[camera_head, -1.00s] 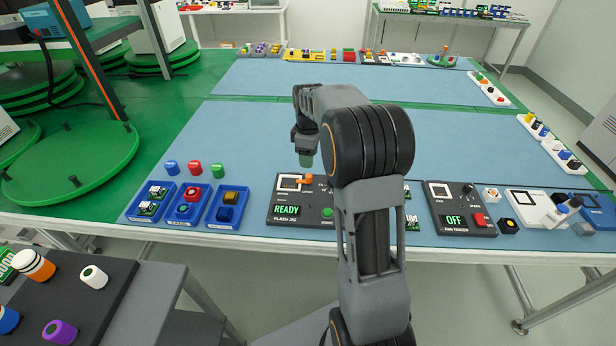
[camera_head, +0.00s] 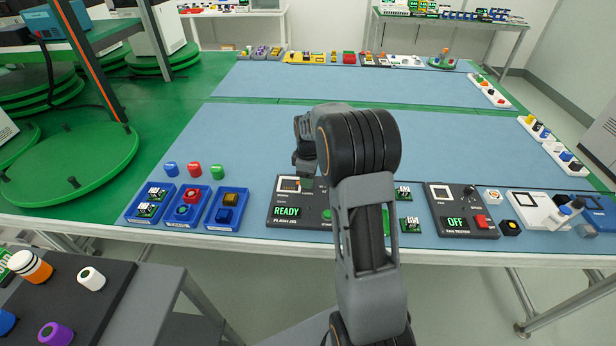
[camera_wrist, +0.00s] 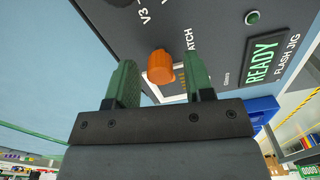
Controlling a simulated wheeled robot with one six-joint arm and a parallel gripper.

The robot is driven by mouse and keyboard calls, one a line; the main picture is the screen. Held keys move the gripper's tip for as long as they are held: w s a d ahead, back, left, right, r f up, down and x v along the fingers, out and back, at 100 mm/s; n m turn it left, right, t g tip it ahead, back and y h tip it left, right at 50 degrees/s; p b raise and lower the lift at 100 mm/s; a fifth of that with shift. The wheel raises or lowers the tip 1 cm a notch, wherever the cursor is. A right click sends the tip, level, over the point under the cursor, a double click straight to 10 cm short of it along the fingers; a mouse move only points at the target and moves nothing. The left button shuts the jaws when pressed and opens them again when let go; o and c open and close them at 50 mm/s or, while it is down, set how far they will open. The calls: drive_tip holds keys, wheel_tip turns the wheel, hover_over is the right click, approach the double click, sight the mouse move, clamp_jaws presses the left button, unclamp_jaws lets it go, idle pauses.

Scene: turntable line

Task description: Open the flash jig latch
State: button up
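The flash jig (camera_head: 284,219) is a dark box on the near side of the blue mat, with a lit READY display. It also shows in the wrist view (camera_wrist: 215,30), where the word LATCH is partly covered. The orange latch knob (camera_wrist: 160,66) sits on the jig's face beside a white-framed window. My gripper (camera_wrist: 163,78) is open, its two green fingers on either side of the knob with gaps showing. I cannot tell whether they touch it. In the head view my gripper (camera_head: 306,183) is low over the jig's top and hides the knob.
Blue part bins (camera_head: 188,222) stand left of the jig, with several coloured caps behind them. Small green boards (camera_head: 410,224) and a tester (camera_head: 460,222) reading OFF lie to the right.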

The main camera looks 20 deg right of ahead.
drive_tip(key=c, duration=0.8)
drive_tip(key=shift+c, duration=0.2)
drive_tip(key=shift+m, duration=0.3)
drive_tip(key=m+p, duration=0.1)
drive_tip(key=m, duration=0.2)
drive_tip(key=shift+r+m, duration=0.1)
drive_tip(key=shift+m, duration=0.2)
drive_tip(key=m+p, duration=0.1)
drive_tip(key=m, duration=0.3)
drive_tip(key=shift+m, duration=0.3)
drive_tip(key=m, duration=0.4)
drive_tip(key=shift+m, duration=0.3)
drive_tip(key=shift+m+p, duration=0.4)
drive_tip(key=shift+m, duration=2.1)
